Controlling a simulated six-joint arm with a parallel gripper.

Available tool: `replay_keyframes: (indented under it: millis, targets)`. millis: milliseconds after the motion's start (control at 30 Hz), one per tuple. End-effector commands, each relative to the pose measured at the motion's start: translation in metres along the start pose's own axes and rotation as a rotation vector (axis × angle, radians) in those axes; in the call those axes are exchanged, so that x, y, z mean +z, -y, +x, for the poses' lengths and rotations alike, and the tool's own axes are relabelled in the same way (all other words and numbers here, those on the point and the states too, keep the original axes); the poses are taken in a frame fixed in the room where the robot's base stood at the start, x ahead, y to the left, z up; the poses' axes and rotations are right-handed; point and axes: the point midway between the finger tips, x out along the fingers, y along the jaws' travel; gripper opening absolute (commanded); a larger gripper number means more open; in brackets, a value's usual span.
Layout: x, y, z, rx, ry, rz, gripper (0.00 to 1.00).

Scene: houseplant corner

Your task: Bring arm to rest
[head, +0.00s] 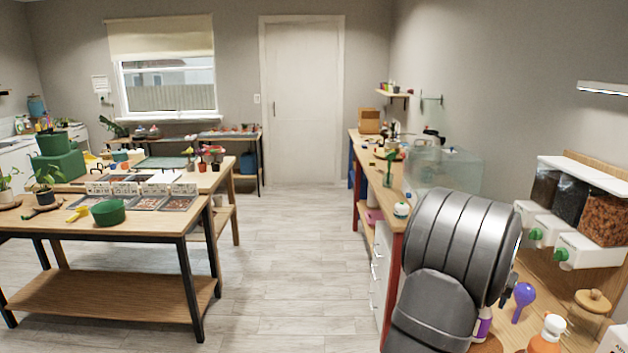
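My arm shows at the lower right of the head view as large dark grey links, raised in front of the right-hand workbench (391,190). The links hide part of the bench and what stands on it. My gripper and its fingertips cannot be made out, so whether it holds anything does not show.
A clear tank (450,168) stands farther back. On the left, a wooden table (130,230) holds a green bowl (109,211). The floor (290,250) between is clear.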

Motion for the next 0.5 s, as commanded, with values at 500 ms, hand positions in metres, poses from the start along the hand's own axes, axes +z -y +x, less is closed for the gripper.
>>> replay_keyframes:
  millis: [500]
  targets:
    - [0.004,0.000,-0.082,0.000,-0.003,0.000,0.57]
